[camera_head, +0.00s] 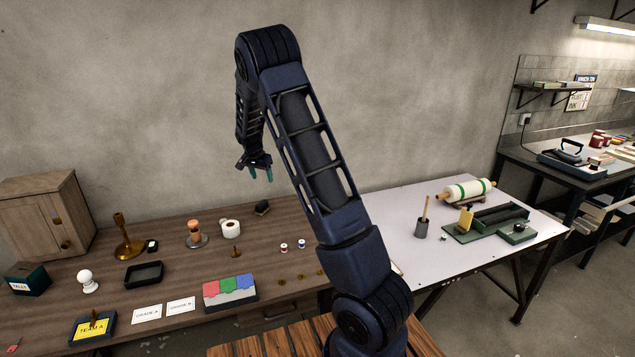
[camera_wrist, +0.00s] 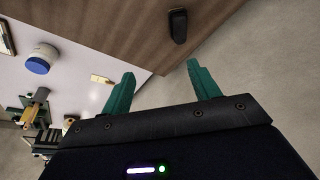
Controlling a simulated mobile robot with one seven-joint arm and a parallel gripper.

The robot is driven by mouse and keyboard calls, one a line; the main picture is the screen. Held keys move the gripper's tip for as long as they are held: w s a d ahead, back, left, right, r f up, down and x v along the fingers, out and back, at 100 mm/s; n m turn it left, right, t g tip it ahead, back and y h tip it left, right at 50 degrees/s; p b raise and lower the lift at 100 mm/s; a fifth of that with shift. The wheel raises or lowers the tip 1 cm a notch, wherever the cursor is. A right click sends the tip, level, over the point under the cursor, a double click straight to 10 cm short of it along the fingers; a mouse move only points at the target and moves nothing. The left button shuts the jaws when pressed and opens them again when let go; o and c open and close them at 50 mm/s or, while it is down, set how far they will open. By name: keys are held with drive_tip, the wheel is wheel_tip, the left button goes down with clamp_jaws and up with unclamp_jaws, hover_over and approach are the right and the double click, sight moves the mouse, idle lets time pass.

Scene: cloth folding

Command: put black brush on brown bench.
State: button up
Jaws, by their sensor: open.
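A small black object that looks like the black brush (camera_head: 262,207) lies at the back of the brown bench (camera_head: 180,222), near the wall. In the wrist view the same dark, rounded block (camera_wrist: 178,25) lies on the brown wooden top (camera_wrist: 120,22), close to its edge. My gripper (camera_head: 260,172) hangs in the air above the back part of the bench, apart from the block. Its two green fingers (camera_wrist: 158,85) are spread with nothing between them.
A tri-coloured box (camera_head: 230,291) sits at the bench front. A white-topped table (camera_head: 400,205) with a roller (camera_head: 466,190) stands right. A slatted wooden seat (camera_head: 300,338) is in front.

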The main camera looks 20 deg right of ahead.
drive_tip(key=s+d+r+n+y, duration=0.15)
drive_tip(key=s+d+r, duration=0.25)
drive_tip(key=s+r, duration=0.7)
drive_tip(key=s+d+r+n+y, duration=0.1)
drive_tip(key=s+d+r+n, duration=0.25)
drive_tip(key=s+r, duration=0.8)
drive_tip(key=s+d+f+n+t, duration=0.1)
drive_tip(key=s+f+n, duration=0.2)
drive_tip(key=s, duration=2.4)
drive_tip(key=shift+s+t, duration=0.3)
